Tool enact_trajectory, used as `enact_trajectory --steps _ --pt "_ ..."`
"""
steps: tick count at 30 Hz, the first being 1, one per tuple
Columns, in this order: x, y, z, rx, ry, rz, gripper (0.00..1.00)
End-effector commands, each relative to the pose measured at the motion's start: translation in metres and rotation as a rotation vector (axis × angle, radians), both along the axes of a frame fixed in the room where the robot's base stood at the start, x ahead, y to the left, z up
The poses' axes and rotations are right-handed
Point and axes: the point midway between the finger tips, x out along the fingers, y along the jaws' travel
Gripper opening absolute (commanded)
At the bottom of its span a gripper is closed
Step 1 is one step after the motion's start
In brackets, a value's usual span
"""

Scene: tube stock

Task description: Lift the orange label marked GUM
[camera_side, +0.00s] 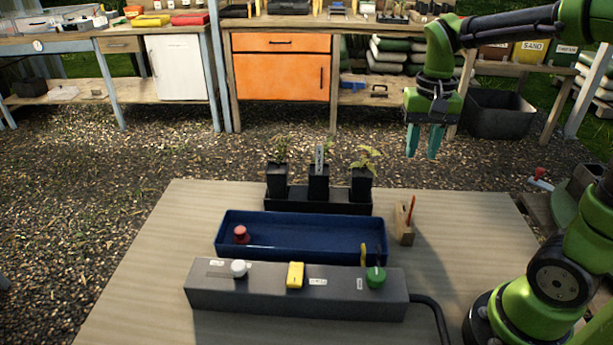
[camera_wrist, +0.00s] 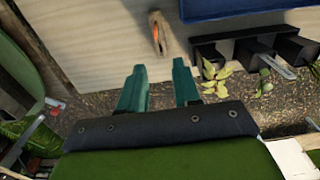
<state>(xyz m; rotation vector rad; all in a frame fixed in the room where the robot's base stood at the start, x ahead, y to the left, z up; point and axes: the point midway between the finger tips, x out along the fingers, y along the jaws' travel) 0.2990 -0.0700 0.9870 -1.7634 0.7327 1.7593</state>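An orange label (camera_side: 411,209) stands upright, slightly tilted, in a small wooden block (camera_side: 404,226) on the right of the table. Its lettering is too small to read. In the wrist view the orange label (camera_wrist: 155,28) shows as a short strip in the wooden block (camera_wrist: 159,42), beyond my fingertips. My gripper (camera_side: 421,156) hangs high above and behind the table's far right part, fingers pointing down, well apart from the label. In the wrist view my gripper (camera_wrist: 159,67) has its two teal fingers spread with nothing between them.
Three black pots (camera_side: 318,183) with plants and a white tag stand in a black tray (camera_side: 338,209), left of the block. A blue tray (camera_side: 300,221) and a dark control box (camera_side: 240,290) with knobs lie nearer. Bare table (camera_side: 465,235) lies right of the block.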

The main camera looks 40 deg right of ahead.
Motion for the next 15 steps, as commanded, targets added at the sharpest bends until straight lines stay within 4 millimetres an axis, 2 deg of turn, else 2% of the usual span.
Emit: enact_trajectory --steps 12,15 --pt "-0.003 0.002 -0.085 0.005 0.008 -0.002 0.32" --pt "-0.002 0.001 -0.101 0.006 0.007 -0.002 0.32"
